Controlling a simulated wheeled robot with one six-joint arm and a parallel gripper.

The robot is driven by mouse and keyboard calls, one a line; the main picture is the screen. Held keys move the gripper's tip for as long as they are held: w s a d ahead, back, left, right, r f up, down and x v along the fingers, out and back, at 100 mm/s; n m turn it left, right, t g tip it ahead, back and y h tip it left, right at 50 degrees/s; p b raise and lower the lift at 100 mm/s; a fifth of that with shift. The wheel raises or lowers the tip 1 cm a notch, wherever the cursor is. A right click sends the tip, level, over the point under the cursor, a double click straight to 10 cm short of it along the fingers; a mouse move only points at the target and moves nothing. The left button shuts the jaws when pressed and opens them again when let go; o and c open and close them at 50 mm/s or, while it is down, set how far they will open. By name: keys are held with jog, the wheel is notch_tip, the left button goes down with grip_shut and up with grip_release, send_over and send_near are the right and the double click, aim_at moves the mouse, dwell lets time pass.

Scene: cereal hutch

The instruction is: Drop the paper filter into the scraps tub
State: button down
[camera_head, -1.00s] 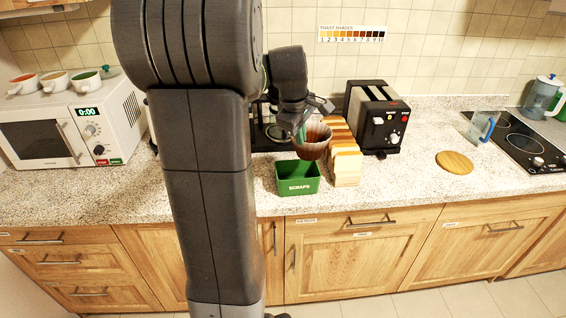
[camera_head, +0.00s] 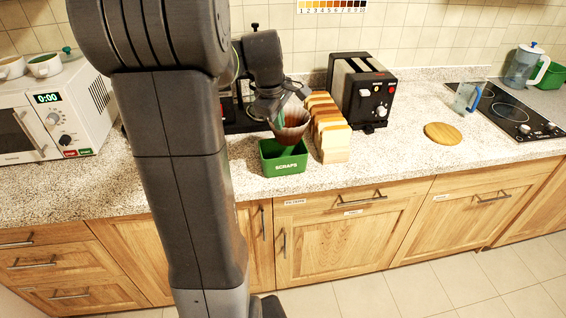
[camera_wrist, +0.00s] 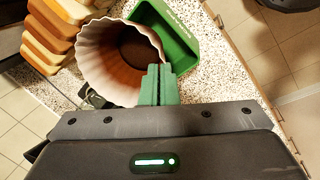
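The paper filter (camera_head: 292,119) is a pleated cup, white at the rim and brown lower down, with dark contents inside. My gripper (camera_wrist: 158,75) has its green fingers closed together on the filter's rim in the wrist view, where the filter (camera_wrist: 108,62) opens toward the camera. The scraps tub (camera_head: 284,168) is a green open box marked SCRAPS at the counter's front. The filter hangs above the tub's back right part in the head view. In the wrist view the tub (camera_wrist: 190,42) lies below and beside the filter, partly hidden by it. The fingertips are hard to see in the head view.
A row of bread slices (camera_head: 330,135) stands close to the tub's right, with the toaster (camera_head: 361,92) behind it. A microwave (camera_head: 52,120) is at the left. A round wooden board (camera_head: 443,133) and a hob (camera_head: 517,112) are at the right. Counter between toaster and board is clear.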

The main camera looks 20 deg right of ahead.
jog(key=c, duration=1.6)
grip_release()
jog(key=v, duration=1.3)
jog(key=shift+r, duration=0.4)
jog(key=x, duration=1.4)
jog(key=p+v, duration=0.3)
jog(key=v, duration=0.1)
jog(key=shift+w+d+r, duration=0.15)
jog(key=shift+w+d, duration=0.1)
jog(key=shift+d, duration=0.1)
